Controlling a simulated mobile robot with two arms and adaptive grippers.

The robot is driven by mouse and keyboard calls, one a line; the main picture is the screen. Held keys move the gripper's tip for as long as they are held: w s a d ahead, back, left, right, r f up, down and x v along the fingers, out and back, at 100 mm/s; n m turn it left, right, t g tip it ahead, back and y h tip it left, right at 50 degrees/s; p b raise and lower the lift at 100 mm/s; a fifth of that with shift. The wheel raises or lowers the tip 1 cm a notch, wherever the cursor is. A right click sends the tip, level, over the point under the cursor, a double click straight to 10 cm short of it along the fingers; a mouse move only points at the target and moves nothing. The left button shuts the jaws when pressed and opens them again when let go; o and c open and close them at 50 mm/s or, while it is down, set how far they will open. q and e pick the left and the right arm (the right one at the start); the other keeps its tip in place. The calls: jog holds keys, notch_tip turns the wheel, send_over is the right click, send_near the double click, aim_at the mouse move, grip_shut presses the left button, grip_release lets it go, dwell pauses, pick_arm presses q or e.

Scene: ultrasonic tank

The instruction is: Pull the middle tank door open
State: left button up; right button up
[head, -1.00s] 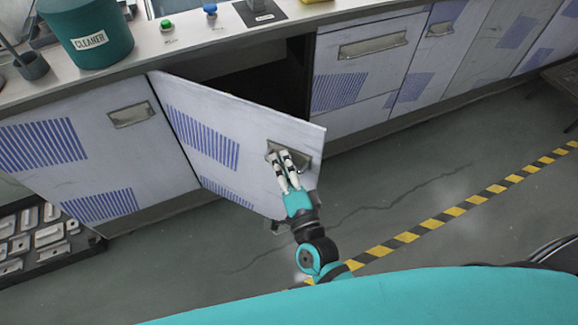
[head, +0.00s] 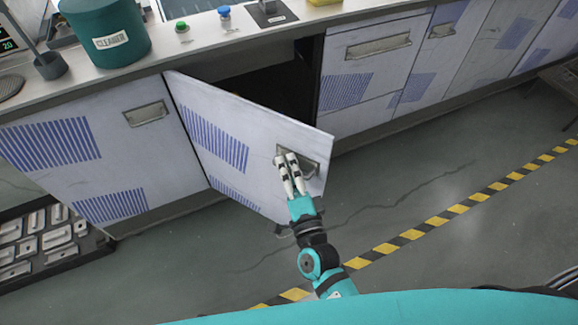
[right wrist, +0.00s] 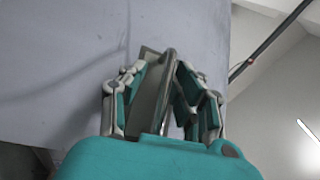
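The middle tank door (head: 226,143) is a pale panel with blue slats, hinged on its left. It stands partly open, its right edge swung out from the cabinet, with a dark opening (head: 277,88) behind it. Its metal handle (head: 311,165) is near the right edge. My right gripper (head: 287,159) is at this handle. In the right wrist view, the gripper's fingers (right wrist: 160,85) are on both sides of the handle bar (right wrist: 168,90) and look closed on it; the exact contact is partly hidden. My left gripper is not in view.
A closed left door (head: 95,150) and a drawer front (head: 374,50) flank the opening. The counter above holds a teal cleaner bucket (head: 108,40) and buttons. A tray of metal parts (head: 45,240) lies at lower left. The floor before the door is clear, with a yellow-black stripe (head: 420,230).

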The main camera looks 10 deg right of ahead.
jog(key=shift+r, duration=0.15)
jog(key=s+d+f, duration=0.1)
jog(key=s, duration=1)
jog(key=shift+s+d+f, duration=0.25)
jog(key=shift+s+d, duration=0.1)
jog(key=shift+s, duration=0.05)
